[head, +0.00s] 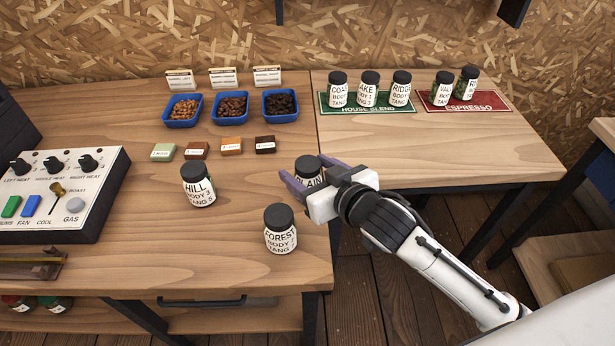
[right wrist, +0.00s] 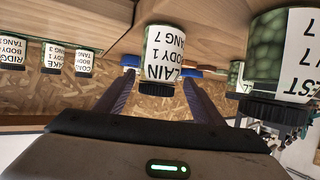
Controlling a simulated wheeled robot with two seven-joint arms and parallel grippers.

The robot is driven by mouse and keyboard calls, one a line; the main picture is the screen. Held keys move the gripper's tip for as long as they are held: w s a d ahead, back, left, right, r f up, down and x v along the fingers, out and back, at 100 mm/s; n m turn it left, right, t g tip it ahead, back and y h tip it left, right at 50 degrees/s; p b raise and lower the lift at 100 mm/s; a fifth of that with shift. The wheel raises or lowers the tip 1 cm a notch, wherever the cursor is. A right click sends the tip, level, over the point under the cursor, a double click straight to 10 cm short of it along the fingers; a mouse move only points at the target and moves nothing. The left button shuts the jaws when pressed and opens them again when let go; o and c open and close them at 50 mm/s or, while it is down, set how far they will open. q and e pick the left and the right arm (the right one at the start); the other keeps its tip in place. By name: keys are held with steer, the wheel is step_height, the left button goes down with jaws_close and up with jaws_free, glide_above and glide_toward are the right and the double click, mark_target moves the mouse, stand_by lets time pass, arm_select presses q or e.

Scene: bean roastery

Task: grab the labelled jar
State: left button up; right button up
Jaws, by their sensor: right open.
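The jar labelled PLAIN (head: 308,166), dark-lidded with a white label, stands upright near the right edge of the main table. My right gripper (head: 303,173) is open, with its purple fingers on either side of this jar. In the right wrist view the PLAIN jar (right wrist: 163,52) appears upside down between the open fingers; whether they touch it I cannot tell. The HILL jar (head: 199,186) stands to the left, and the FOREST jar (head: 280,230) stands in front, nearer the table edge. My left gripper is not in view.
HOUSE BLEND mat (head: 369,109) holds three jars; ESPRESSO mat (head: 497,106) holds two. Blue bean trays (head: 183,110) and small coloured blocks (head: 231,147) lie behind. A control panel (head: 64,190) is at left. The side table's front (head: 440,165) is clear.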

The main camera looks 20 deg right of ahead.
steer(key=x, duration=0.4)
steer(key=shift+w+d, duration=0.1)
steer(key=shift+w, duration=0.25)
steer(key=shift+r, duration=0.1)
steer(key=c, duration=1.3)
